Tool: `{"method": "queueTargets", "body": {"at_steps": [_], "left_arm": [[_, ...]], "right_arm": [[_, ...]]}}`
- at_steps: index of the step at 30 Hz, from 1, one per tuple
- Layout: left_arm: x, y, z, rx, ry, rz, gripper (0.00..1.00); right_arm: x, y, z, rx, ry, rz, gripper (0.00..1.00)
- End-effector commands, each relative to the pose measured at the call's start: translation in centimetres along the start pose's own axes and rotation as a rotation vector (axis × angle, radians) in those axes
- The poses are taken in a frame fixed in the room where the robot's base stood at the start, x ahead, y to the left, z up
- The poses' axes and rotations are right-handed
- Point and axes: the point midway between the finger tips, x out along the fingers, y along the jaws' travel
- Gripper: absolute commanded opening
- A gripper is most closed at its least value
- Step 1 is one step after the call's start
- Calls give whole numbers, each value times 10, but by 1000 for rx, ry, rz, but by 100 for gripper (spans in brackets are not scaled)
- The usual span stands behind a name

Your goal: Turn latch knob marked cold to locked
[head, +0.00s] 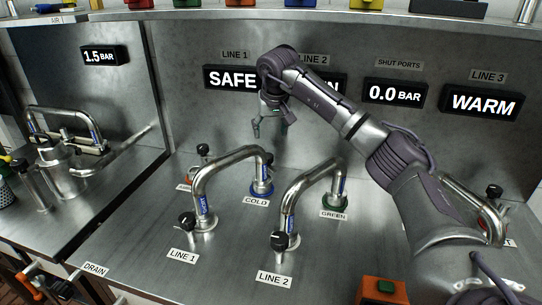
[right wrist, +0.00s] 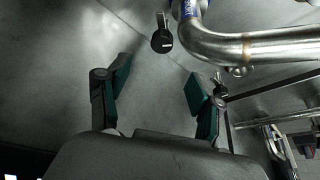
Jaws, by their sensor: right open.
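The label COLD (head: 255,201) sits on the bench in front of a blue-ringed port (head: 262,188), where a bent steel pipe (head: 232,157) comes down. A small black knob (head: 268,159) shows beside that pipe end; its locked or unlocked setting is too small to read. My right gripper (head: 257,128) hangs above and behind this port, apart from it. In the right wrist view its two green-padded fingers (right wrist: 158,88) are spread with nothing between them. A black knob (right wrist: 162,40) shows beyond the fingertips, next to a steel pipe (right wrist: 245,45); I cannot tell which knob it is. My left gripper is out of view.
A second bent pipe (head: 300,190) runs from LINE 2 to the green port (head: 334,203). Black knobs stand at LINE 1 (head: 187,219) and LINE 2 (head: 279,241). The display SAFE (head: 231,78) hangs behind my arm.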

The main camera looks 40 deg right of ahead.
Motion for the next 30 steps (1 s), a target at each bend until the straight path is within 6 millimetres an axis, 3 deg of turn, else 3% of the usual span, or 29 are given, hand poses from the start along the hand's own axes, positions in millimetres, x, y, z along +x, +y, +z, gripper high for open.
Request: {"method": "queueTargets", "body": {"at_steps": [3, 7, 15, 21, 29, 30], "left_arm": [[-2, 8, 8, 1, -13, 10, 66], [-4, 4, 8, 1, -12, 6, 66], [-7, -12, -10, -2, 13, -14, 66], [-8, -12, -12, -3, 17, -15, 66], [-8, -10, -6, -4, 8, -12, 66], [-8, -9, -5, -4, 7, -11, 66]], "right_arm": [[27, 0, 2, 2, -7, 1, 66], [55, 0, 1, 2, -6, 1, 66], [100, -1, 1, 2, -3, 0, 66], [112, 0, 1, 2, -2, 1, 66], [113, 0, 1, 2, -1, 1, 66], [113, 0, 1, 2, -1, 1, 61]]}}
